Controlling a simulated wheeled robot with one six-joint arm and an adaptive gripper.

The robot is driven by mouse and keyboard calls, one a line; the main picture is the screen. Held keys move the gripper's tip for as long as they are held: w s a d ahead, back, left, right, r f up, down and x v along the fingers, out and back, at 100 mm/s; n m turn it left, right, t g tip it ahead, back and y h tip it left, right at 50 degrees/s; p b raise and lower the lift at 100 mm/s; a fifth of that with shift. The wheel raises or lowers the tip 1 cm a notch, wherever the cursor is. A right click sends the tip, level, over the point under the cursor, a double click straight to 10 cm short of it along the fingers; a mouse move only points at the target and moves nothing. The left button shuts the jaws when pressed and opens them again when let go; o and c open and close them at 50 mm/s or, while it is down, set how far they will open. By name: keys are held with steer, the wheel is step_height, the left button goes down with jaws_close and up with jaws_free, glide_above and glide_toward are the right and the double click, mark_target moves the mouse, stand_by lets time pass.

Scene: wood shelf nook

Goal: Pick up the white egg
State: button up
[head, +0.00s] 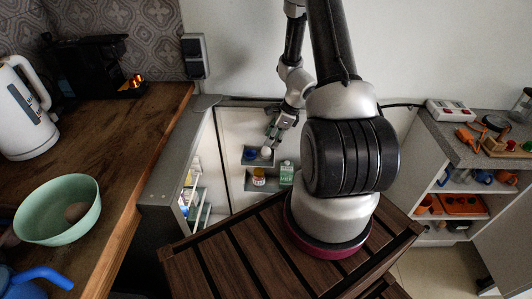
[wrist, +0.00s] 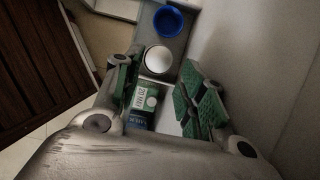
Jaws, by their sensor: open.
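The white egg (wrist: 158,60) shows as a round white shape on a grey shelf surface in the wrist view. In the head view it is a small white spot (head: 266,152) on the upper shelf of the nook. My gripper (wrist: 158,78) is open and empty, with a green-padded finger to either side. The egg appears between and just beyond the fingertips; I cannot tell the exact gap. In the head view my gripper (head: 273,136) hangs just above the egg.
A blue cup (wrist: 168,22) stands beside the egg. The wall is close on the right in the wrist view. A green bowl (head: 45,222) holds a brownish egg on the left counter.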

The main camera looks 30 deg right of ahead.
mark_target(266, 152)
steer(key=x, duration=0.5)
steer(key=shift+w+a+f, duration=0.1)
steer(key=shift+f, duration=0.2)
steer(key=c, duration=0.6)
steer(key=shift+c, duration=0.3)
